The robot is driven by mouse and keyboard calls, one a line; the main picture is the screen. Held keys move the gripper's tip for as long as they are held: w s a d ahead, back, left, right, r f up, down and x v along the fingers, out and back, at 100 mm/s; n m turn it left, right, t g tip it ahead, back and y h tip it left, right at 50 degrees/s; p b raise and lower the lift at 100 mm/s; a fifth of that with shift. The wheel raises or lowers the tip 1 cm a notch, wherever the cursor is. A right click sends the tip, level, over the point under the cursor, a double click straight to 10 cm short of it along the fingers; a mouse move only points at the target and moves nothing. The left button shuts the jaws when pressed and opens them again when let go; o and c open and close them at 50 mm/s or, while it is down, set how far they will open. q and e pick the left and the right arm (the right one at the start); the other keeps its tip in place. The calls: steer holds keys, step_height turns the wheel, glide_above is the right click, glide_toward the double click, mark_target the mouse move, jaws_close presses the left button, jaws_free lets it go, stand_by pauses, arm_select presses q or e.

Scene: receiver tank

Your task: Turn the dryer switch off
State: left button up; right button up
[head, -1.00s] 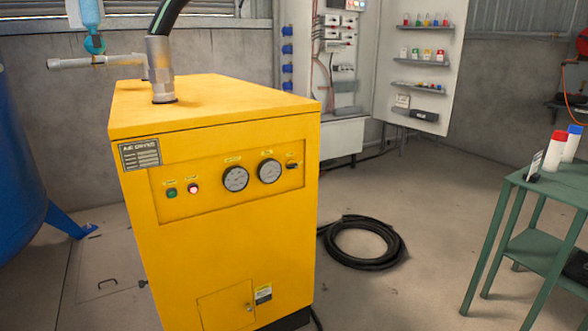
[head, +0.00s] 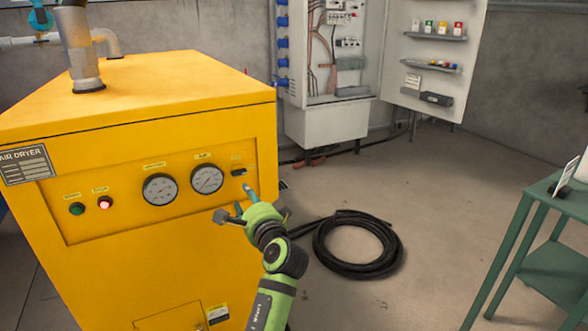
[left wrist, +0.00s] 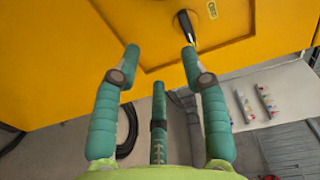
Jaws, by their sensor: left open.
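The yellow air dryer (head: 150,95) fills the left of the head view. Its switch (head: 239,172) is a small dark handle at the right end of the recessed panel, right of the two gauges. In the left wrist view, the switch (left wrist: 187,28) is a black lever standing out from the yellow face under a yellow label. My left gripper (head: 245,198) is open and empty just below the switch. In the left wrist view, the gripper (left wrist: 162,62) has its right fingertip close to the lever; I cannot tell whether they touch. My right gripper is out of view.
A red lamp (head: 105,202) glows beside a green button (head: 77,208) on the panel. A coiled black hose (head: 357,265) lies on the floor right of the dryer. A green table (head: 545,205) stands at the right. An open electrical cabinet (head: 325,120) is behind.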

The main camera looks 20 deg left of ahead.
mark_target(240, 175)
arm_select(q)
steer(key=shift+y, duration=0.4)
steer(key=w+a+r, duration=0.1)
steer(key=w+a, duration=0.2)
steer(key=w+a+r, duration=0.1)
steer(key=shift+w+a+r+b, duration=0.3)
steer(key=shift+w+r, duration=0.05)
steer(key=shift+w+a, duration=0.3)
jaws_close()
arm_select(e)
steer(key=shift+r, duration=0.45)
